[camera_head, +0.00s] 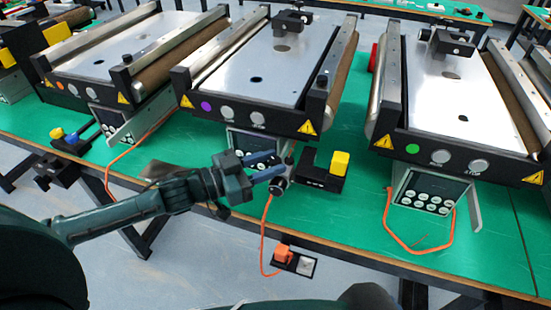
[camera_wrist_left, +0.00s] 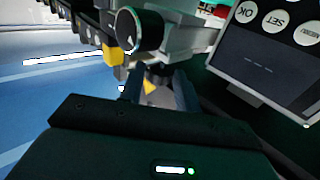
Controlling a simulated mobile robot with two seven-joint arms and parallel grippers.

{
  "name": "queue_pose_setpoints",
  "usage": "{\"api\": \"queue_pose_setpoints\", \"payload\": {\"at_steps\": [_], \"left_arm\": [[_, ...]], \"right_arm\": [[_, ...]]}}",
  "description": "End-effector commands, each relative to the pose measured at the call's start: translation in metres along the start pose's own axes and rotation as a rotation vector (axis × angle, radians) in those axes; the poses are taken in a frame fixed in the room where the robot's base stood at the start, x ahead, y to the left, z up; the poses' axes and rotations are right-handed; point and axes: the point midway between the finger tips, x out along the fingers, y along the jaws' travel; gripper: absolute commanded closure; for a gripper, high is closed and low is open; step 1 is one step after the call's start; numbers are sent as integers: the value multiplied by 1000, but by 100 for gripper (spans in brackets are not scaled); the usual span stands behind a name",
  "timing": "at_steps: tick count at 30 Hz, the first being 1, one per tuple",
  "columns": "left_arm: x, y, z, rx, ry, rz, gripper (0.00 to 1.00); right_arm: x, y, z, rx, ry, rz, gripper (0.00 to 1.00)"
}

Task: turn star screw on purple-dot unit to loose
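The purple-dot unit is the middle conveyor, with its purple dot (camera_head: 206,106) on the front plate. A small dark star screw (camera_wrist_left: 158,72) shows at the fingertips in the left wrist view, under the unit's front end. My left gripper (camera_head: 282,167) is below that front end, left of the black box with a yellow button. Its two fingers are apart, one on each side of the screw (camera_wrist_left: 160,88). I cannot tell whether they touch it. In the head view the gripper hides most of the screw. My right gripper is not in view.
A black round knob (camera_wrist_left: 140,28) is close to the fingers. A control panel (camera_wrist_left: 275,45) stands to their right. The yellow-button box (camera_head: 325,172) stands beside the gripper. An orange cable (camera_head: 265,235) hangs below. Orange-dot (camera_head: 60,85) and green-dot (camera_head: 413,148) units flank the middle one.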

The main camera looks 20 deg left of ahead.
Motion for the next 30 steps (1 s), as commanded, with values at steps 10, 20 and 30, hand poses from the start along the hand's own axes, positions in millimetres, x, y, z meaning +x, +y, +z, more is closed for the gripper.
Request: {"api": "queue_pose_setpoints", "payload": {"at_steps": [10, 20, 30], "left_arm": [[19, 0, 0, 0, 0, 1, 67], [18, 0, 0, 0, 0, 1, 81], [18, 1, 0, -1, 0, -3, 99]], "right_arm": [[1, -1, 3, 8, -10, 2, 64], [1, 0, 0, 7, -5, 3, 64], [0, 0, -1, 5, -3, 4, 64]]}}
